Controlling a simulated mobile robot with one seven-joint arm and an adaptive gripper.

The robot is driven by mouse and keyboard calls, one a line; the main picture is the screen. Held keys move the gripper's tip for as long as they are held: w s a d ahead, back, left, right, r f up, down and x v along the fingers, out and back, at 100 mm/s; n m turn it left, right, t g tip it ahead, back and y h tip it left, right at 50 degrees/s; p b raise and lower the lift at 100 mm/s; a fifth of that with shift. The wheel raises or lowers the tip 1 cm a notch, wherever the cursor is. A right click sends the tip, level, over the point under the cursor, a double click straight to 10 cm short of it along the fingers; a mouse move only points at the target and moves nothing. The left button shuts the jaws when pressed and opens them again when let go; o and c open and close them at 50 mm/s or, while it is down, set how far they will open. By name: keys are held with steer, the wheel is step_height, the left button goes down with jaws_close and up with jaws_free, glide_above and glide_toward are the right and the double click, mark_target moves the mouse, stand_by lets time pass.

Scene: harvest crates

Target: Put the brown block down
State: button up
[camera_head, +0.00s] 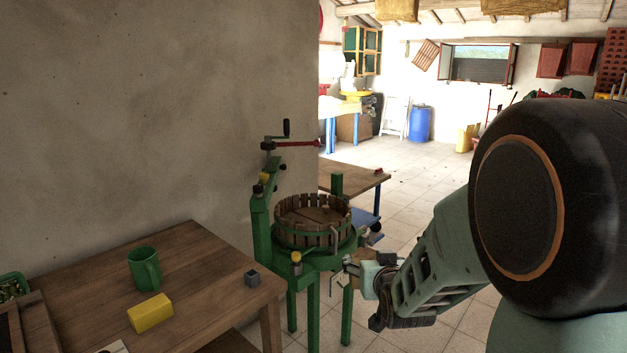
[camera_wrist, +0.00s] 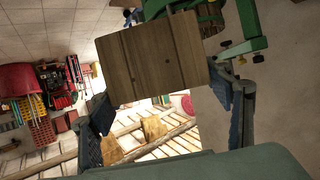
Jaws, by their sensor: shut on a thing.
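The brown block (camera_wrist: 152,57) is a wooden, plank-grained piece that fills the upper middle of the wrist view. My gripper (camera_wrist: 163,100) is shut on it, with one dark finger at each side. In the head view my gripper (camera_head: 352,270) is in the air to the right of the table and in front of the green press. The block is small and mostly hidden there by the gripper and arm.
A wooden table (camera_head: 205,262) at lower left bears a green mug (camera_head: 144,268), a yellow block (camera_head: 150,313) and a small grey cube (camera_head: 252,278). The green press with its slatted tub (camera_head: 312,222) stands beside it. A low cart (camera_head: 354,182) is behind; tiled floor is open beyond.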

mark_target(373, 258)
step_height(373, 258, up, 17)
steer(key=p, duration=1.6)
steer(key=shift+w, duration=0.1)
